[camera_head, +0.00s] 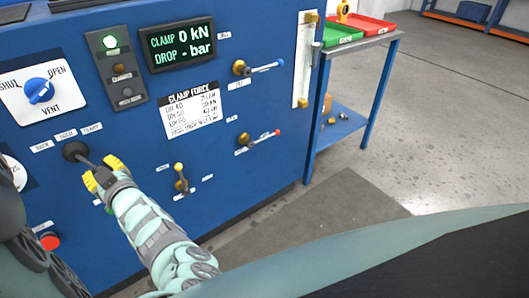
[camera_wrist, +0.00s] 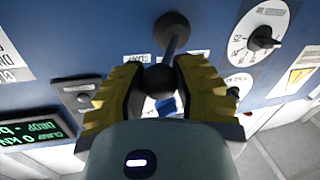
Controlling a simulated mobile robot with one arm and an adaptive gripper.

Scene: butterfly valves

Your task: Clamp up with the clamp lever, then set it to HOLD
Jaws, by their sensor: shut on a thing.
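The clamp lever has a round black pivot (camera_head: 75,150) on the blue panel, under labels (camera_head: 66,135) that seem to read BACK, HOLD and CLAMP. Its grey shaft points right and slightly down in the head view. My gripper (camera_head: 103,175) has its yellow fingers closed around the lever's end. In the wrist view the dark ball knob (camera_wrist: 160,79) sits between my fingertips, with the shaft (camera_wrist: 171,48) running up to the pivot. The display (camera_head: 181,44) reads CLAMP 0 kN and DROP - bar.
A blue selector knob (camera_head: 40,91) is above left. A red button (camera_head: 50,241) is below. Small levers (camera_head: 181,180) and (camera_head: 259,142) stick out right of my arm. A side table with a green tray (camera_head: 341,33) and a red tray (camera_head: 370,28) stands right of the panel.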

